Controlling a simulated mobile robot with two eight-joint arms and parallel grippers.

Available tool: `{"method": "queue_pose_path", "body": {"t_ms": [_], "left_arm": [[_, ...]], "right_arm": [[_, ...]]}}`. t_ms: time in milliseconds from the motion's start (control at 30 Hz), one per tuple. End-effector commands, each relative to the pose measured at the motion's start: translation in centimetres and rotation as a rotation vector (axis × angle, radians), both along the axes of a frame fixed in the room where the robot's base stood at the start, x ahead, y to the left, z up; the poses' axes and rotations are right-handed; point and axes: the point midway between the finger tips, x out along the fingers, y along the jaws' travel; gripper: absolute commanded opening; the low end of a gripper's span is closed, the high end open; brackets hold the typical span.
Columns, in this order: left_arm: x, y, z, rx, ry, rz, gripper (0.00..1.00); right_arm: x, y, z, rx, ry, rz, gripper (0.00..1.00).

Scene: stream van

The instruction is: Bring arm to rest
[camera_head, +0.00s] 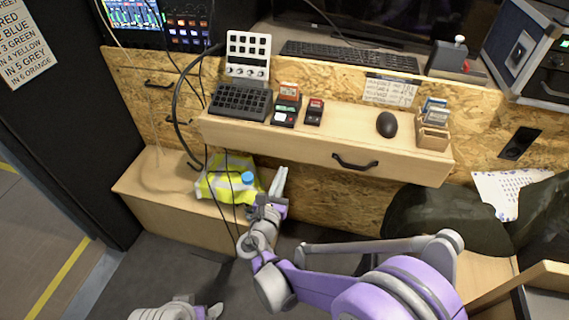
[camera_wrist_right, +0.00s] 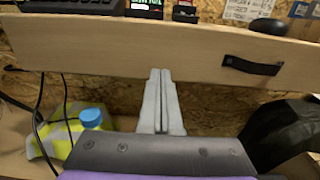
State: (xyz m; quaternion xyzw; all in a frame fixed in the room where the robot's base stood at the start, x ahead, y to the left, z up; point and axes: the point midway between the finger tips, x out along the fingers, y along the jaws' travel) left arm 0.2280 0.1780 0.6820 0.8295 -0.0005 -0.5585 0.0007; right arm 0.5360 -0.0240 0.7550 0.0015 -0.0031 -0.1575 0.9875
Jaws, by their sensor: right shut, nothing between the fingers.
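My right arm comes in from the bottom right of the head view. Part of my left arm shows at the bottom edge of the head view, low over the floor.
The shelf (camera_head: 300,143) holds a black keypad (camera_head: 240,101), small boxes and a mouse (camera_head: 387,124). A yellow-white bag (camera_head: 217,178) and a blue cap (camera_head: 248,178) are on the bench (camera_head: 160,205) beside the right gripper. Cables hang there. A dark bag (camera_head: 440,215) is at right.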

Motion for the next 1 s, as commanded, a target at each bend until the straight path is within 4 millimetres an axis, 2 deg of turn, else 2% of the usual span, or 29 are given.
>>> {"method": "queue_pose_path", "body": {"t_ms": [100,300,667,767,867,1000], "left_arm": [[0.0,0.0,0.5,0.000,-0.002,0.000,0.97],[0.0,0.0,0.8,0.000,-0.003,0.000,0.97],[-0.1,0.0,0.9,0.000,-0.003,0.000,0.97],[-0.1,0.0,0.9,0.000,-0.003,0.000,0.97],[-0.1,0.0,0.9,0.000,-0.003,0.000,0.97],[-0.1,0.0,0.9,0.000,-0.003,0.000,0.97]], "right_arm": [[-2.6,1.0,0.1,0.001,0.000,0.004,0.00],[-5.3,1.8,0.0,0.000,0.001,0.002,0.00],[-6.1,1.8,-0.1,0.007,0.003,-0.003,0.00],[-6.1,0.2,-0.2,0.081,0.021,-0.032,0.00],[-6.7,-3.6,-0.7,0.274,0.060,-0.116,0.00],[-9.6,-10.5,-2.1,0.701,0.100,-0.329,0.00]]}}
